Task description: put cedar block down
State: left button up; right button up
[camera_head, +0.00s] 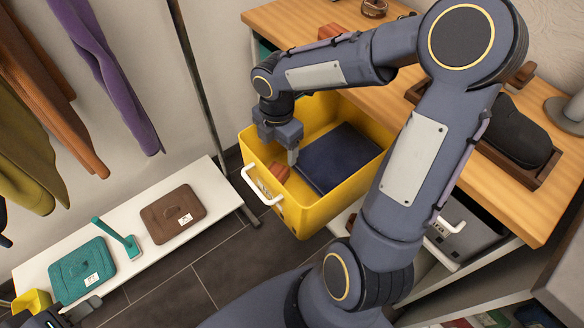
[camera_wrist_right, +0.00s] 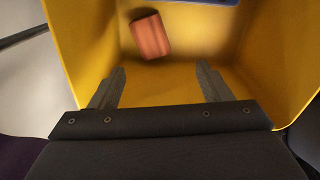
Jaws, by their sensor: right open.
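The cedar block (camera_head: 280,172), small and reddish brown, lies on the floor of the yellow bin (camera_head: 300,213). In the right wrist view the block (camera_wrist_right: 150,36) lies beyond the fingertips, slightly turned and apart from both fingers. My right gripper (camera_head: 284,153) reaches down into the bin near the block. Its two fingers are spread with nothing between them in the right wrist view (camera_wrist_right: 160,85). My left gripper (camera_head: 75,313) shows only partly at the bottom left corner, and its jaw opening cannot be made out.
A dark blue folded cloth (camera_head: 338,157) lies in the bin beside the block. A white bench (camera_head: 135,273) at the left carries teal and brown flat items and a teal brush-like tool (camera_head: 122,238). A wooden counter (camera_head: 285,17) with a dark tray stands behind the bin.

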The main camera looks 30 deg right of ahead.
jog(key=s+a+r+m+t+y, duration=0.2)
jog(key=s+r+m, duration=0.2)
jog(key=s+m, duration=0.4)
jog(key=s+a+r+m+t+y, duration=0.1)
jog(key=s+a+r+m+t, duration=0.1)
jog(key=s+m, duration=0.6)
jog(key=shift+s+a+r+m+t+y, duration=0.15)
jog(key=shift+r+m+t+y, duration=0.7)
jog(key=shift+m, duration=2.25)
jog(key=shift+r+g+h, duration=0.25)
jog(key=shift+r+h, duration=0.2)
